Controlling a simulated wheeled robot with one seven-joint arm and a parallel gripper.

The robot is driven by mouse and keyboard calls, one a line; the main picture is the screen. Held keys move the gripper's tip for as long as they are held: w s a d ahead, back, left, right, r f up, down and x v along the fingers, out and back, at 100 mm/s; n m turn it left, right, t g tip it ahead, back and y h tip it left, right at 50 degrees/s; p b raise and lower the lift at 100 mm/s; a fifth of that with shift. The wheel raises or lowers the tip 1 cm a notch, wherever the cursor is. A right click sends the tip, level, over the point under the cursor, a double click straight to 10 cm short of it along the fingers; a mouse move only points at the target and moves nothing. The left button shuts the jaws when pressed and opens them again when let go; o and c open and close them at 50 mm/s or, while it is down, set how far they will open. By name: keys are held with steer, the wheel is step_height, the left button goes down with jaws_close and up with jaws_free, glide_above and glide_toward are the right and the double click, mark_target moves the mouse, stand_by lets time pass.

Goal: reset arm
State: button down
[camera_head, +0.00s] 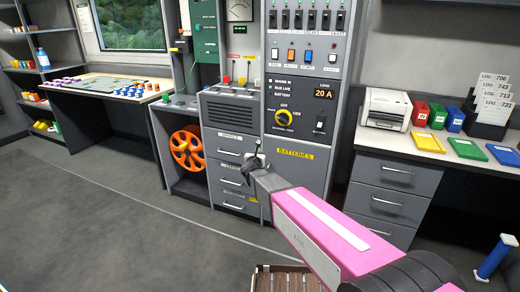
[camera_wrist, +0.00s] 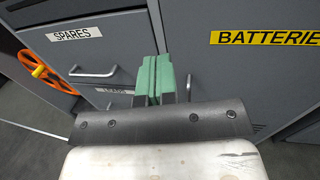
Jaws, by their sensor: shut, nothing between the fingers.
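My pink arm reaches from the lower right of the head view toward the cabinet. My gripper (camera_head: 253,161) is at its far end, in front of the grey drawers, left of the yellow BATTERIES label (camera_head: 295,154). In the wrist view the green fingertips (camera_wrist: 153,80) are pressed together, shut with nothing between them. Behind them are the SPARES drawer (camera_wrist: 75,50) on the left and the BATTERIES panel (camera_wrist: 245,75) on the right. A drawer handle (camera_wrist: 92,73) shows just left of the fingertips. The drawers look closed. Whether the fingertips touch the cabinet I cannot tell.
An orange reel (camera_head: 187,148) sits in an open bay left of the drawers. A right-hand desk holds a printer (camera_head: 386,109) and coloured trays. A slatted brown crate (camera_head: 285,279) is low in front. The left floor is clear.

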steer(key=s+d+f+m+g+y, duration=0.1)
steer(key=s+d+f+m+g, duration=0.2)
steer(key=s+d+m+g, duration=0.3)
steer(key=s+d+f+m+g, duration=0.4)
steer(key=s+d+m+g, duration=0.2)
steer(key=s+d+m, duration=0.5)
steer(key=s+d+f+m+g+y, duration=0.1)
steer(key=s+d+f+m+g, duration=0.3)
steer(key=s+d+m, duration=0.5)
steer(key=s+m+g, duration=0.1)
steer(key=s+m, duration=0.3)
steer(key=m, duration=0.4)
steer(key=shift+d+f+g+y, duration=0.25)
steer(key=shift+g+y, duration=0.05)
steer(key=shift+g, duration=0.1)
steer(key=shift+s, duration=0.1)
